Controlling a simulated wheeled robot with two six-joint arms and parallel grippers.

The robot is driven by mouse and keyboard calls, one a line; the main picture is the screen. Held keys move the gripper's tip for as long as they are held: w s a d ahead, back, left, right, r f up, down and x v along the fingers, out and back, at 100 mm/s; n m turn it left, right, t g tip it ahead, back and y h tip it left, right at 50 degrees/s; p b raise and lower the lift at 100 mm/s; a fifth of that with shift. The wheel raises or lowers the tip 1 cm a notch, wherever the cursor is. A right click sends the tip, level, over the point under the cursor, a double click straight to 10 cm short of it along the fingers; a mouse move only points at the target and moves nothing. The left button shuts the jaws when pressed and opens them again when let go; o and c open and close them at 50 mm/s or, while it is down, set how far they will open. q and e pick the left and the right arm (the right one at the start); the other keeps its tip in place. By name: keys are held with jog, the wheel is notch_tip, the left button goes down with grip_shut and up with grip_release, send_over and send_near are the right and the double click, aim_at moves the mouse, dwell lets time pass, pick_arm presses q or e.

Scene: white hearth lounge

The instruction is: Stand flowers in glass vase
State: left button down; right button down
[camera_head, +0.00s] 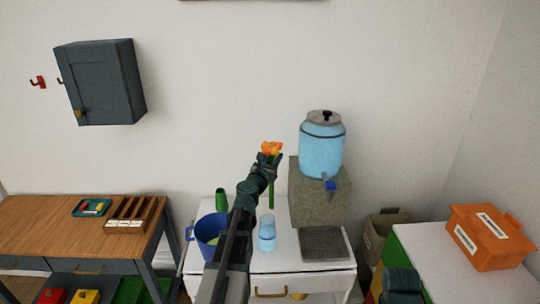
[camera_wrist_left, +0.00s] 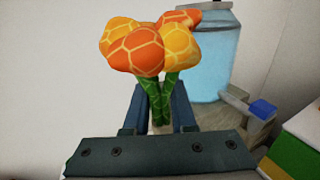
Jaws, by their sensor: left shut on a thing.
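The flowers (camera_head: 270,148) have orange and yellow heads and green stems. My left gripper (camera_head: 268,166) is shut on their stems and holds them upright in the air. In the left wrist view the flowers (camera_wrist_left: 150,45) stand up between the two fingers of my gripper (camera_wrist_left: 158,112). The glass vase (camera_head: 267,235) is a small light-blue see-through vessel standing on the white cabinet. The lower stem ends appear just above the vase's mouth in the head view; their exact depth alignment is unclear.
A blue water dispenser (camera_head: 322,150) on a grey stone block (camera_head: 308,195) stands close right of the flowers. A blue bucket (camera_head: 208,232) and a green bottle (camera_head: 221,199) stand left of the vase. An orange box (camera_head: 485,238) is far right, a wooden table (camera_head: 60,225) left.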

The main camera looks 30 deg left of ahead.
pick_arm(q)
jog(key=shift+s+a+r, duration=0.1)
jog(key=shift+s+a, duration=0.3)
jog(key=shift+a, duration=0.4)
jog(key=shift+f, duration=0.2)
jog(key=shift+f+b, duration=1.85)
jog(key=shift+b, duration=0.15)
notch_tip(320, 180, down, 12)
jog(key=b, duration=1.2)
dwell(0.9)
